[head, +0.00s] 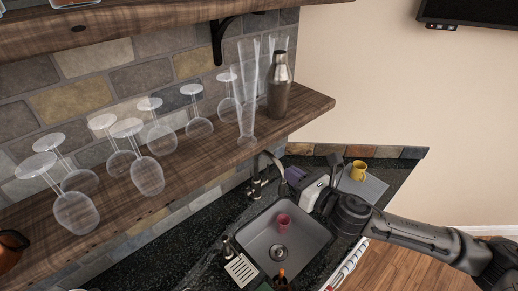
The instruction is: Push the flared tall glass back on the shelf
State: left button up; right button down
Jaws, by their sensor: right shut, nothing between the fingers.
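The flared tall glass (246,98) is clear and stands upright near the front edge of the wooden shelf (180,185), towards its right end. A steel shaker (279,88) stands close to its right. Another clear flared rim (276,45) shows behind the shaker, mostly hidden. My right gripper (290,174) is below the shelf, over the counter near the sink, apart from the glass. It is shut and empty. My left gripper is out of view.
Several upside-down stemmed glasses (147,176) stand on the shelf to the left. An upper shelf (120,26) hangs above. A black bracket (219,40) supports it.

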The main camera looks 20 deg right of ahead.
jog(key=n+p, duration=0.1)
jog(key=p, duration=0.2)
send_near(254, 140)
jog(key=x, duration=0.5)
jog(key=shift+w+a, duration=0.25)
jog(key=shift+w, duration=0.1)
jog(key=shift+p+x, duration=0.35)
jog(key=shift+x, duration=0.45)
jog(key=shift+f, duration=0.1)
jog(key=shift+w+d, duration=0.1)
jog(key=shift+d, duration=0.05)
